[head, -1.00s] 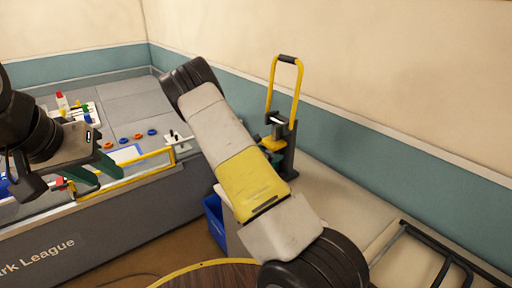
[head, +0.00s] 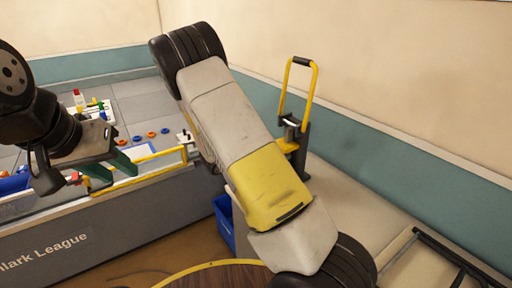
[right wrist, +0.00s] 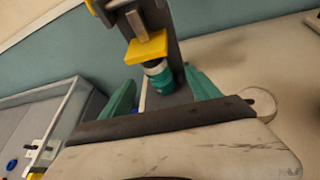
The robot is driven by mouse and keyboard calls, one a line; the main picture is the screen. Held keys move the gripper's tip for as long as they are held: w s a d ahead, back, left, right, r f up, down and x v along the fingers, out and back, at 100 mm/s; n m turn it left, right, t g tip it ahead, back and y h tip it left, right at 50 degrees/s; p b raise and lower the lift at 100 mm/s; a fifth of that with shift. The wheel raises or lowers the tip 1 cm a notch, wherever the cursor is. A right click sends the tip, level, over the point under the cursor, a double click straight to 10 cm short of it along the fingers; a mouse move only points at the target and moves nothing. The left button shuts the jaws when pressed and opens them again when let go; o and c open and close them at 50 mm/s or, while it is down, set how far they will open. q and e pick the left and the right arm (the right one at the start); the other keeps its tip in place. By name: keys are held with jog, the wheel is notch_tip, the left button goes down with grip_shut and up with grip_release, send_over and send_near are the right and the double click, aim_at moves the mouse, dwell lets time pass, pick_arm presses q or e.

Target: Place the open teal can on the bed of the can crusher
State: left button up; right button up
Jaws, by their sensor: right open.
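The can crusher (head: 303,78) stands by the wall in the head view, with a yellow handle and a dark post. In the right wrist view its yellow block (right wrist: 146,47) hangs from a metal shaft. The teal can (right wrist: 160,81) with a silvery end shows just below that block, between my right gripper's green fingers. Whether it touches the bed cannot be told; its lower end is partly hidden. My right gripper (right wrist: 159,86) is open around it; in the head view my right arm hides it. My left gripper (head: 112,172) is open and empty by the field table.
The grey field table (head: 135,82) with several small coloured pieces and a yellow rail (head: 138,178) is at left. A blue bin (head: 225,222) stands below. A round wooden table (head: 215,276) is in front. A black frame (head: 455,255) lies on the pale bench at right.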

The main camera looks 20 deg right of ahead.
jog(key=s+d+r+m+g+y, duration=0.1)
jog(key=s+r+m+g+y, duration=0.2)
jog(key=s+m, duration=0.35)
jog(key=s+r+m+g+y, duration=0.2)
jog(key=s+r+m, duration=0.3)
jog(key=s+r, duration=0.15)
jog(key=s+a+r+m+t+y, duration=0.2)
jog(key=s+a+r+m+y, duration=0.2)
jog(key=s+r, duration=0.3)
jog(key=s+a+r+m+t+y, duration=0.2)
jog(key=s+a+r+m+y, duration=0.2)
jog(key=s, duration=0.6)
jog(key=a+r+m, duration=0.2)
jog(key=a, duration=0.1)
jog(key=shift+r+y, duration=0.3)
jog(key=shift+r, duration=0.05)
jog(key=shift+m, duration=0.25)
